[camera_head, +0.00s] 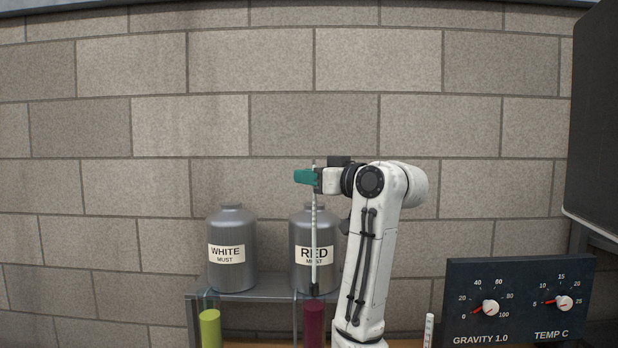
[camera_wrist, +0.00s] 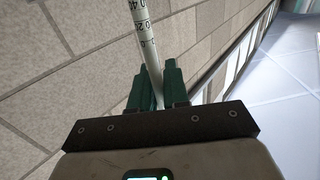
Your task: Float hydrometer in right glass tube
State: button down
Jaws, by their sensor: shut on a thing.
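My gripper (camera_head: 309,177), with teal fingers, is shut on the upper stem of the hydrometer (camera_head: 314,238). The hydrometer is a thin pale rod with a dark weighted lower end, and it hangs close to upright. In the wrist view its marked stem (camera_wrist: 142,42) runs between the two teal fingers (camera_wrist: 155,90). The right glass tube (camera_head: 313,324) holds dark red liquid, directly below the hydrometer in the head view. The dark end is near the tube's top; I cannot tell whether it is inside the mouth. The left glass tube (camera_head: 210,329) holds yellow-green liquid.
A grey metal shelf (camera_head: 262,295) behind the tubes bears a WHITE MUST can (camera_head: 232,270) and a RED MUST can (camera_head: 300,278). A dial panel (camera_head: 520,302) and a thermometer-like white stick (camera_head: 429,330) stand at right. A dark cabinet (camera_head: 598,120) is at far right.

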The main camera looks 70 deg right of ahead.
aim_at(316, 251)
jog(key=shift+f, duration=0.1)
jog(key=shift+f+b, duration=0.95)
jog(key=shift+f, duration=0.45)
dwell(0.5)
jog(key=shift+f+b, duration=3.8)
jog(key=shift+f, duration=2.65)
